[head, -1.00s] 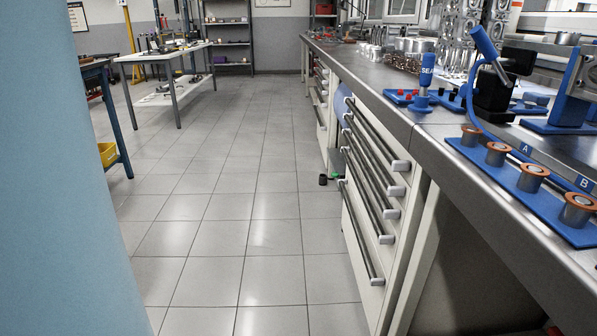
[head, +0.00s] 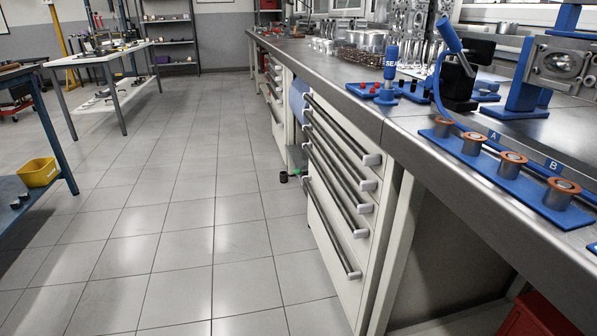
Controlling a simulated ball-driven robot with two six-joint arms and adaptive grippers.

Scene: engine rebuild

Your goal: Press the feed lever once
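A lever with a blue grip (head: 449,36) leans up and to the left from a black block (head: 462,82) on the steel bench at the right; it looks like the feed lever, though no label on it can be read. A blue hose or cable curves down from beside the lever to the front blue tray. Neither of my grippers shows in the head view.
The steel bench (head: 395,124) runs along the right, with a blue tray (head: 500,178) of copper-rimmed cylinders at its front edge. A blue-handled tool (head: 390,62) stands left of the lever. Drawers (head: 335,190) face the aisle. The tiled floor (head: 190,225) is open. A blue-framed table with a yellow bin (head: 38,171) is at left.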

